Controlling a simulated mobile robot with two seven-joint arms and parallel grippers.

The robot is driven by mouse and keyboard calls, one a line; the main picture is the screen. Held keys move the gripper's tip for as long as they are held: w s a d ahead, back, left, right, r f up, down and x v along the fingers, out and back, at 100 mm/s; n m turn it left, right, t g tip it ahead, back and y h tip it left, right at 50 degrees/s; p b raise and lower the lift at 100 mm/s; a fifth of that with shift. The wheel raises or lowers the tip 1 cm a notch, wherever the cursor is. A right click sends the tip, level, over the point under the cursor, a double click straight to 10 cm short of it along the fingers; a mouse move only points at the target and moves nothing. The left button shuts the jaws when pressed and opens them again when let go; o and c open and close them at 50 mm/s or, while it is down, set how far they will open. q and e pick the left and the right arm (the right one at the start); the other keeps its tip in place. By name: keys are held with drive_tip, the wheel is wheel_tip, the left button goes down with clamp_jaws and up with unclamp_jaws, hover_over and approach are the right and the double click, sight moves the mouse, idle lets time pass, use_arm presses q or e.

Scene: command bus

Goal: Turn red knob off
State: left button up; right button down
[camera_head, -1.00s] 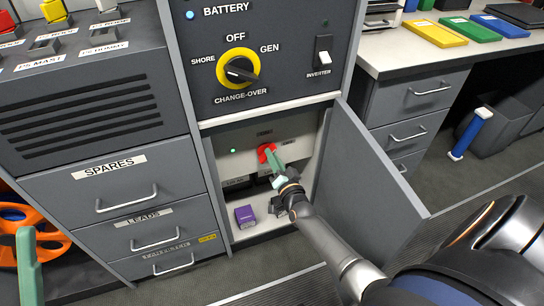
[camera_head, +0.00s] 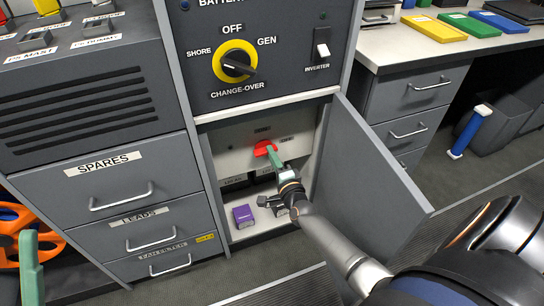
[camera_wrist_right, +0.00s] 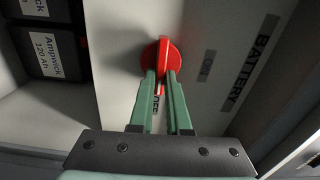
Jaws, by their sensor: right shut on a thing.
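The red knob (camera_head: 264,148) is on the pale panel inside the open lower compartment. In the head view its grip lies closer to level than upright. It also shows in the right wrist view (camera_wrist_right: 168,57), between an ON label (camera_wrist_right: 207,66) and an OFF label partly behind my fingers. My right gripper (camera_head: 272,153) is shut on the knob, its green fingertips (camera_wrist_right: 163,78) on either side of the grip. A green finger of my left gripper (camera_head: 30,268) shows at the lower left, away from the knob; its opening cannot be told.
The grey compartment door (camera_head: 365,175) stands open right of my right arm. A purple box (camera_head: 243,215) sits on the compartment floor. Dark batteries (camera_wrist_right: 52,52) stand below the panel. The yellow change-over switch (camera_head: 235,63) is above. Orange reels (camera_head: 20,235) lie at lower left.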

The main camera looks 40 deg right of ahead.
drive_tip(key=shift+m, duration=0.4)
drive_tip(key=c, duration=0.9)
unclamp_jaws()
drive_tip(key=p+v, duration=0.3)
drive_tip(key=v, duration=0.9)
drive_tip(key=shift+s+p, duration=0.3)
drive_tip(key=shift+p, duration=0.05)
